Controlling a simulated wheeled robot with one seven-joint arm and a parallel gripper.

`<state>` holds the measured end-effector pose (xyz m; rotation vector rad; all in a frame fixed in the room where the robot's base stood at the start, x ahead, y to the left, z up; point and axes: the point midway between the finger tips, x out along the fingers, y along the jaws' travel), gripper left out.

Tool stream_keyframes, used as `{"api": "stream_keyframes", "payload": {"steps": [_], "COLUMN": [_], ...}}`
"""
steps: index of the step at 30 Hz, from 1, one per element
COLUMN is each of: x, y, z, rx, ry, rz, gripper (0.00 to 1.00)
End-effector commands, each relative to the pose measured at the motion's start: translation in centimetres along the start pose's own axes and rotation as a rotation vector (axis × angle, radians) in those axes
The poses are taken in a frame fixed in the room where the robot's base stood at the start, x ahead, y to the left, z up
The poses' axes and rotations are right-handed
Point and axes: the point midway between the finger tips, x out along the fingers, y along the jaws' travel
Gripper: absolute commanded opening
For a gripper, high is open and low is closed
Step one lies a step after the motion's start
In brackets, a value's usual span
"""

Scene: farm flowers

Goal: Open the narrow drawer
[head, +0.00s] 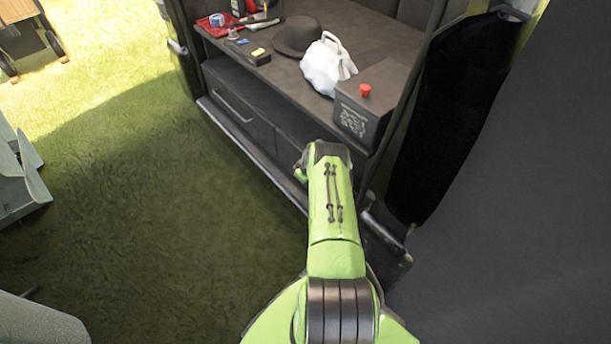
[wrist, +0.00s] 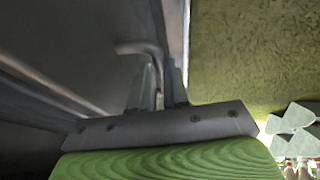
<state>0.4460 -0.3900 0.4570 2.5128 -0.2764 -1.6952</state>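The narrow drawer (head: 290,149) is the right-hand dark front under the vehicle's shelf in the head view. My arm covers much of it, and its handle is hidden there. In the wrist view a bent metal handle (wrist: 150,58) stands out from a dark front (wrist: 85,35). My gripper (wrist: 158,92) is at this handle, with the bar running down between its dark fingers. Whether the fingers press on the bar is too dark to tell. In the head view my gripper is hidden behind the end of my arm. The drawer seems to be closed.
A wider drawer (head: 238,105) with a long handle is to the left. On the shelf stand a black hat (head: 297,37), a white bag (head: 327,64) and a dark box (head: 362,105) with a red knob. Open grass (head: 130,190) lies left of my arm.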

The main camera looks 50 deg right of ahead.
Motion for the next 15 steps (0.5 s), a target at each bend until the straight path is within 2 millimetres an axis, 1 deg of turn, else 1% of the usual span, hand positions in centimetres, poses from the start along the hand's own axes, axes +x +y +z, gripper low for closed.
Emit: {"api": "stream_keyframes", "payload": {"steps": [11,15], "x": [-0.03,-0.24], "y": [-0.04,-0.65], "z": [0.0,-0.05], "rx": [0.0,-0.001], "ry": [0.0,-0.001], "rz": [0.0,-0.002], "gripper": [0.0,0.0]}}
